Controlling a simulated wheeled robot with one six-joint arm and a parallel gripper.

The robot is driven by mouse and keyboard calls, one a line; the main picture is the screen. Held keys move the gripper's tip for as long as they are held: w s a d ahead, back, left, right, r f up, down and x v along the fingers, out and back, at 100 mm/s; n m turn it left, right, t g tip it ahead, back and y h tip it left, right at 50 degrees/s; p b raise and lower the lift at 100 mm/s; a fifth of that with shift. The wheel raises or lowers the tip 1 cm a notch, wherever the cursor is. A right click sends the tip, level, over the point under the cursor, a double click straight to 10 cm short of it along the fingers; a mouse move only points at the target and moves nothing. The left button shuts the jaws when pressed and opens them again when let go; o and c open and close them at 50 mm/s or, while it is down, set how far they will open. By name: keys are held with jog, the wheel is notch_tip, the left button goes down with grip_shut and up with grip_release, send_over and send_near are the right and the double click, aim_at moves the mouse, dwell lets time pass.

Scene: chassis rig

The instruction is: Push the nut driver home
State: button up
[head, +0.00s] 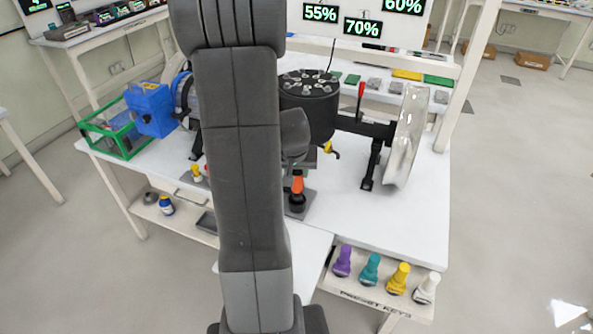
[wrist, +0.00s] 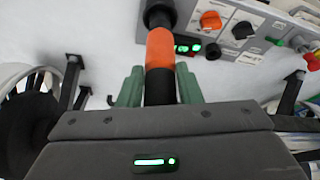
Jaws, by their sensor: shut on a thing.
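The tool I take for the nut driver (wrist: 160,50) is black with an orange band and a wider black end. My gripper (wrist: 160,82) is shut on its black shaft between two green fingers in the wrist view. In the head view the nut driver (head: 297,186) shows just right of my arm, orange above and black below, pointing down over a small grey plate. My gripper is mostly hidden there behind my arm. I cannot tell whether the black end touches anything or how deep it sits.
A grey control panel (wrist: 237,22) with orange and black knobs lies beside the tool. A black drum (head: 308,100) and a clear wheel (head: 408,137) stand on the white bench (head: 400,222). Several coloured keys, one being purple (head: 342,261), stand on a shelf below.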

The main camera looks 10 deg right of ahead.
aim_at(296, 179)
jog(key=shift+f+b, duration=1.85)
jog(key=shift+b, duration=0.05)
dwell(0.8)
jog(key=o, duration=1.1)
jog(key=shift+o, duration=0.2)
jog(key=shift+r, duration=0.1)
jog(key=v, duration=1.3)
jog(key=shift+r+p, duration=0.3)
jog(key=shift+p, duration=0.05)
jog(key=x, duration=1.4)
jog(key=shift+s+b, duration=0.15)
jog(key=shift+b, duration=0.15)
